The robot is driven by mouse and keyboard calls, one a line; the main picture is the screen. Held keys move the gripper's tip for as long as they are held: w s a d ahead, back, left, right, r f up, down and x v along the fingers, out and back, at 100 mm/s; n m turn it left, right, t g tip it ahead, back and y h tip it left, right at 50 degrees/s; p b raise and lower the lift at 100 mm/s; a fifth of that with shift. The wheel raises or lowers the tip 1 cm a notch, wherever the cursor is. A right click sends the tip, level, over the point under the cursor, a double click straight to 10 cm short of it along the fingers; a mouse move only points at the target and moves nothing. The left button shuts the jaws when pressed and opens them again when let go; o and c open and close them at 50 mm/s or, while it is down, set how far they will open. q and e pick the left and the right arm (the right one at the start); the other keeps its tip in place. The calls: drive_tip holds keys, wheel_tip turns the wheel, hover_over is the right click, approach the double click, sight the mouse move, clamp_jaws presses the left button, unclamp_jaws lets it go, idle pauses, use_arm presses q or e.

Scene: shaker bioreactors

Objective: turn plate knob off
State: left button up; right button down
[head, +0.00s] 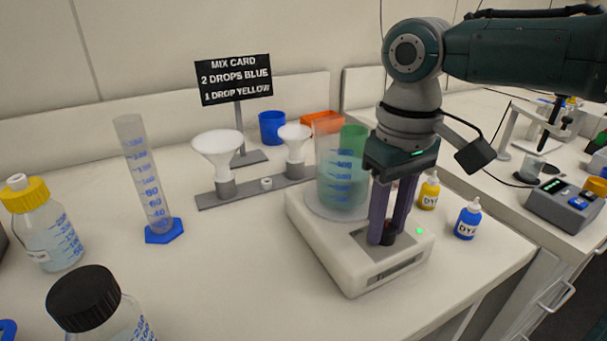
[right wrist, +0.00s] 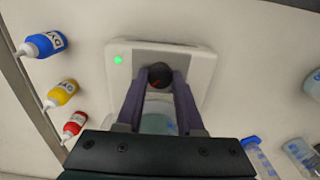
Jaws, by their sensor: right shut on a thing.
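The white stirrer plate (head: 346,262) stands on the bench with its front panel toward me. Its black knob (head: 389,238) sits on the panel, and it also shows in the right wrist view (right wrist: 159,75). A green light (head: 420,231) glows on the panel beside the knob. My right gripper (head: 384,236) points down from above and is shut on the knob, its two purple fingers on either side of it. A beaker (head: 338,178) with greenish liquid stands on the plate's round top, behind the fingers. My left gripper is not in view.
Yellow (head: 428,193) and blue (head: 468,220) dye bottles stand close to the right of the plate. A funnel rack (head: 255,190), a measuring cylinder (head: 150,190) and capped bottles (head: 42,225) stand to the left. The bench in front of the plate is clear.

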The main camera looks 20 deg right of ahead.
drive_tip(key=shift+r, duration=0.1)
drive_tip(key=n+p, duration=0.1)
drive_tip(key=n, duration=0.2)
drive_tip(key=shift+p, duration=0.4)
drive_tip(key=n+p, duration=0.1)
drive_tip(key=n, duration=0.3)
drive_tip(key=shift+n, duration=0.3)
drive_tip(key=n, duration=0.5)
drive_tip(key=shift+p, duration=0.3)
drive_tip(key=n, duration=0.5)
drive_tip(key=shift+n, duration=0.3)
drive_tip(key=c, duration=0.5)
unclamp_jaws()
